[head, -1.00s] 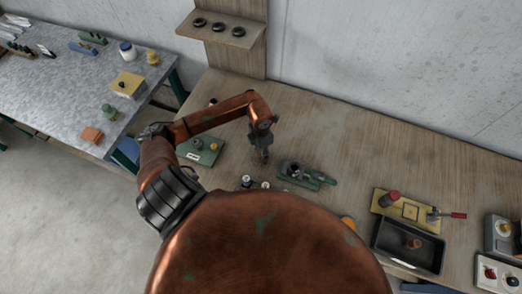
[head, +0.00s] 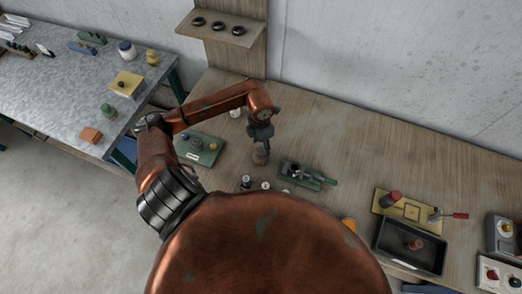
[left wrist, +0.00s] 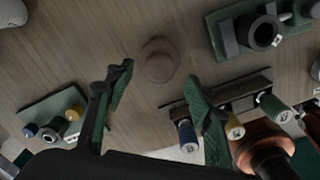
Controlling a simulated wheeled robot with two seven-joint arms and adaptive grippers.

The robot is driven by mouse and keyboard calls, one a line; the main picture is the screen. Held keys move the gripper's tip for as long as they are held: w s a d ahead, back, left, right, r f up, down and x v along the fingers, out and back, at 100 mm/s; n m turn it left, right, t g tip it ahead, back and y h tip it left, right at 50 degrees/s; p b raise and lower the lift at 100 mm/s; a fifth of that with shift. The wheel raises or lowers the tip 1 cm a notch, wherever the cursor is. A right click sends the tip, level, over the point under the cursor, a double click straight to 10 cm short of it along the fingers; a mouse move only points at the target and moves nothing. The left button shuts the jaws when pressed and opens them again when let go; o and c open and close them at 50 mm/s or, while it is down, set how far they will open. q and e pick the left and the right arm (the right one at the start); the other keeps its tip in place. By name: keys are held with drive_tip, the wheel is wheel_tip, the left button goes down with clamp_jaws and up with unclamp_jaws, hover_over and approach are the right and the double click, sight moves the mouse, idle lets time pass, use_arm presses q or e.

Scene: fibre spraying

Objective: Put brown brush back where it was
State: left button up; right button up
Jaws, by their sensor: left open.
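A small brown, round-topped thing, apparently the brown brush (head: 260,156), stands on the wooden bench directly below my left gripper (head: 261,140). In the left wrist view the brown brush (left wrist: 159,61) shows from above as a round brown shape, beyond and between the spread fingertips. My left gripper (left wrist: 160,92) is open with nothing between its fingers. Its fingers appear clear of the brush. My right gripper is in neither view.
A green board (head: 198,150) with small knobs is left of the brush. A green holder (head: 306,175) is to its right. Several small bottles (left wrist: 234,127) stand in a rack in front. A black tray (head: 409,245) is further right. The bench behind is largely clear.

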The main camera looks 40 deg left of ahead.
use_arm(q)
wheel_tip(320, 180, up, 7)
drive_tip(key=b, duration=0.1)
idle(0.7)
